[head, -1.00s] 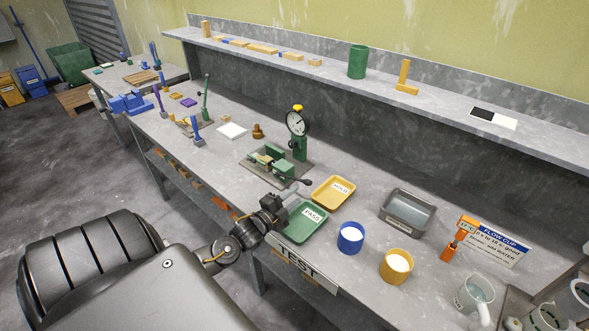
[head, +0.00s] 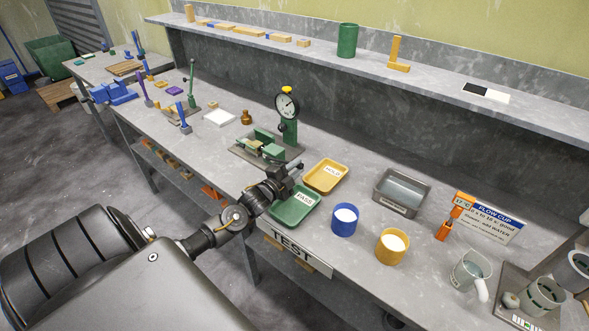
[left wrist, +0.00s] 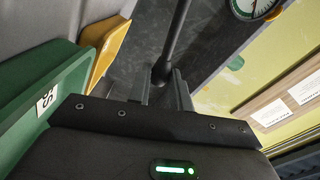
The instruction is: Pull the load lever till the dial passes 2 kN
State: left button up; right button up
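The green bench press (head: 289,130) stands on the table on a dark base plate. Its round white dial (head: 287,105) faces me, but the needle is too small to read. The dial's edge also shows at the top of the left wrist view (left wrist: 254,5). My left gripper (head: 296,170) is at the press's front right corner. In the left wrist view, the dark load lever (left wrist: 175,35) runs down to a knob between my left fingers (left wrist: 162,86). The fingers flank the knob closely; whether they clamp it I cannot tell. My right gripper is not in view.
A green PASS tray (head: 290,212) lies right beside my left gripper, with a yellow HOLD tray (head: 327,175) behind it. A blue pail (head: 344,226), a yellow pail (head: 391,252) and a grey tub (head: 402,195) stand to the right. A shelf (head: 440,84) runs behind.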

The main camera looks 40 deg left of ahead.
pick_arm(q)
jog(key=shift+d+f, duration=0.1)
jog(key=shift+f, duration=0.1)
dwell(0.6)
jog(key=o, duration=0.8)
jog(key=shift+o, duration=0.2)
jog(key=shift+s, duration=0.15)
jog(key=s+b, duration=0.2)
jog(key=s, duration=0.7)
jog(key=shift+s+d+f+b, duration=0.1)
jog(key=shift+s+b, duration=0.2)
jog(key=shift+b, duration=0.1)
jog(key=shift+s, duration=0.5)
